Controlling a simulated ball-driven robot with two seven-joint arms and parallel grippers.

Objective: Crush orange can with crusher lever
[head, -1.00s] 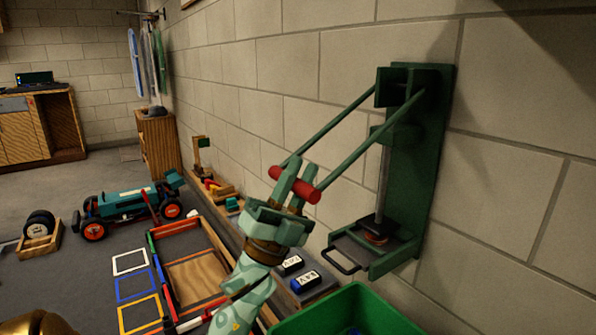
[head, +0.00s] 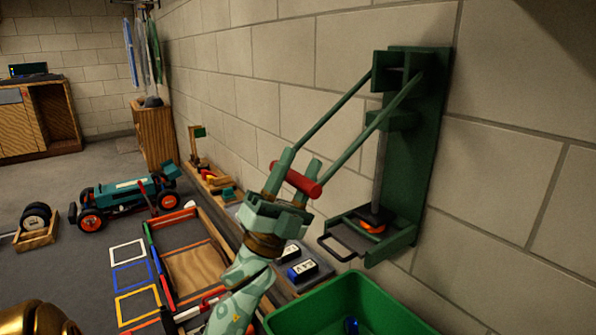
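The green crusher (head: 425,150) is fixed to the block wall at right. Its two lever bars (head: 335,125) slope down to a red handle (head: 299,182). The orange can (head: 372,227) shows as a short, flat orange piece directly under the dark press plate (head: 376,213), above the crusher's tray (head: 345,236). The plate hides its top. My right gripper is not in view.
A green bin (head: 345,302) with a blue item in it stands below the crusher. Battery packs (head: 302,270) lie beside it. A teal racecar (head: 125,200), a wheel box (head: 37,228) and coloured frames (head: 135,275) are on the floor at left.

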